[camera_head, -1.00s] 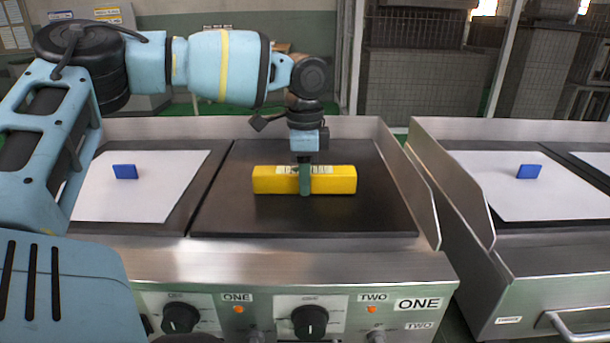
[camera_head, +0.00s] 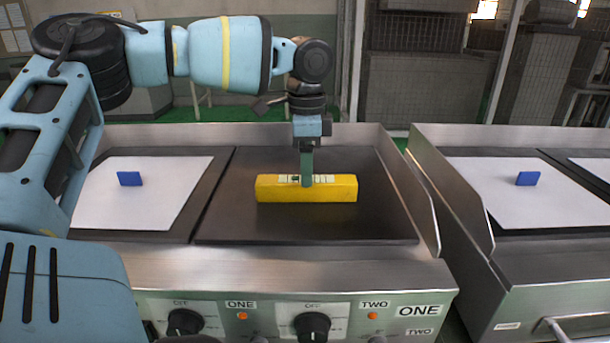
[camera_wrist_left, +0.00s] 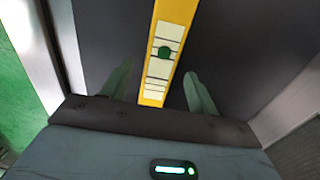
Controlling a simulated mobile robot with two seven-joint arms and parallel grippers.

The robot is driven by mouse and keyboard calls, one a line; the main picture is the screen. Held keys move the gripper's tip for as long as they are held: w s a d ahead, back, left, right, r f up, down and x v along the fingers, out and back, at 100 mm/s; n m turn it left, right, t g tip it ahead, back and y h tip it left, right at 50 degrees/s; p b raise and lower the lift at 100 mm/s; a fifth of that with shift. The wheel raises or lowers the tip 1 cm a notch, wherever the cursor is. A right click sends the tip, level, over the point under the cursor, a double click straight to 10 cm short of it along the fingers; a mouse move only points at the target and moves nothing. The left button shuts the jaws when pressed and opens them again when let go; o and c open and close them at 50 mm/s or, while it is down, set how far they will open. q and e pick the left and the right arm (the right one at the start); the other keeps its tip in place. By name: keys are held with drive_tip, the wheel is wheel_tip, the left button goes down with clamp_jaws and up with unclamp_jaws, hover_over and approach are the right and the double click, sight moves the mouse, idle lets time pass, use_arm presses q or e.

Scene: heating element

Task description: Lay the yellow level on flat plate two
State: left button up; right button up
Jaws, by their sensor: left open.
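The yellow level (camera_head: 335,188) lies lengthwise across the dark flat plate (camera_head: 390,218) on the right half of the near heating unit, above the small TWO label (camera_head: 374,304). It seems to rest flat on the plate. My left gripper (camera_head: 307,183) is over the middle of the level, pointing down, and it is open. In the left wrist view the level (camera_wrist_left: 174,15) runs between the two spread green fingers (camera_wrist_left: 160,72), with a visible gap on each side. The near finger hides a small part of the level's label strip in the head view. My right gripper is not in view.
Left of this plate a white sheet (camera_head: 150,205) carries a small blue block (camera_head: 129,179). A raised metal side wall (camera_head: 415,195) borders the plate on the right. A second unit beyond has another white sheet (camera_head: 500,205) and blue block (camera_head: 527,178). Knobs (camera_head: 311,326) line the front.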

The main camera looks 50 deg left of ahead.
use_arm(q)
wheel_tip(320, 180, up, 6)
drive_tip(key=shift+r+p, duration=0.25)
drive_tip(key=shift+p, duration=0.5)
drive_tip(key=shift+r, duration=0.65)
drive_tip(key=shift+d+f, duration=0.1)
drive_tip(key=shift+f, duration=0.05)
